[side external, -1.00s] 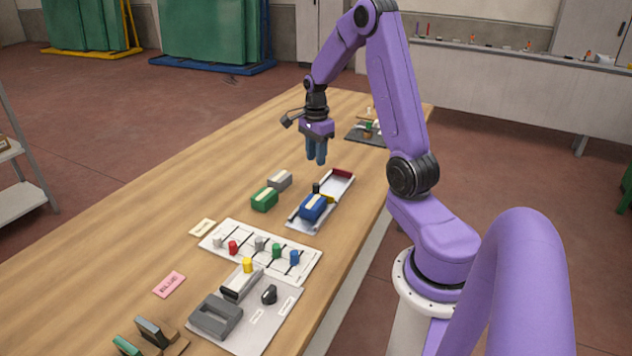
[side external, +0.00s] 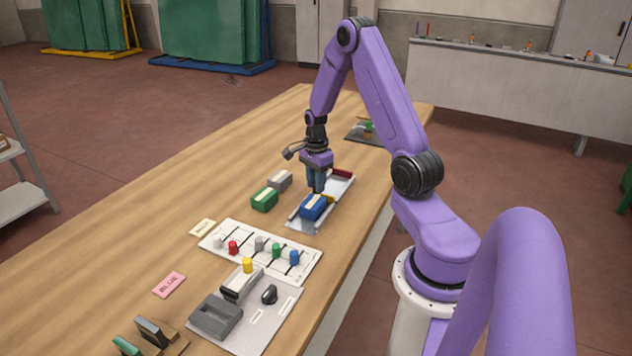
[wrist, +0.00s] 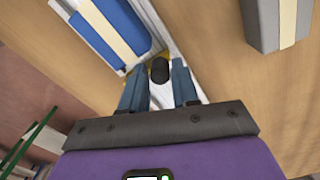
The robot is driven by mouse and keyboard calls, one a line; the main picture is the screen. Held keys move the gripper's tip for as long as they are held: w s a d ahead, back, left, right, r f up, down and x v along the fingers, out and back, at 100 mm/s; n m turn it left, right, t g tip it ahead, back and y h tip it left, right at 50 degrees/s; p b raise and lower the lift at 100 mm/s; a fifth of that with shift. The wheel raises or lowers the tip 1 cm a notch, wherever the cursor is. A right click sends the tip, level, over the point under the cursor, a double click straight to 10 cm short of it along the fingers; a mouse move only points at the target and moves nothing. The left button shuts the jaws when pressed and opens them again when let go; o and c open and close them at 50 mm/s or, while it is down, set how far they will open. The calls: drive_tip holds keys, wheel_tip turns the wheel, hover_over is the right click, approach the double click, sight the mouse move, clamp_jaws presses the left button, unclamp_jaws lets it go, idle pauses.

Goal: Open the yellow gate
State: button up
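The yellow gate (side external: 329,199) crosses the white track (side external: 342,187), just behind the blue block (side external: 312,207) that sits in the track. Only slivers of its yellow show in the wrist view. Its black knob (wrist: 160,71) stands between my fingertips in the wrist view; in the side view my fingers hide it. My gripper (side external: 317,189) points down over the track at the gate. In the wrist view its blue fingers (wrist: 161,68) are apart, one on each side of the knob, with a gap visible.
A green block (side external: 264,199) and a grey block (side external: 280,181) stand on the table left of the track. A red piece (side external: 342,174) is at the track's far end. A white board with coloured pegs (side external: 310,268) lies nearer. The table's left side is mostly clear.

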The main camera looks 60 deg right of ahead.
clamp_jaws()
drive_tip(key=shift+s, duration=3.5)
drive_tip(key=shift+o, duration=0.9)
unclamp_jaws()
wheel_tip(320, 180, up, 18)
drive_tip(key=shift+f, duration=0.25)
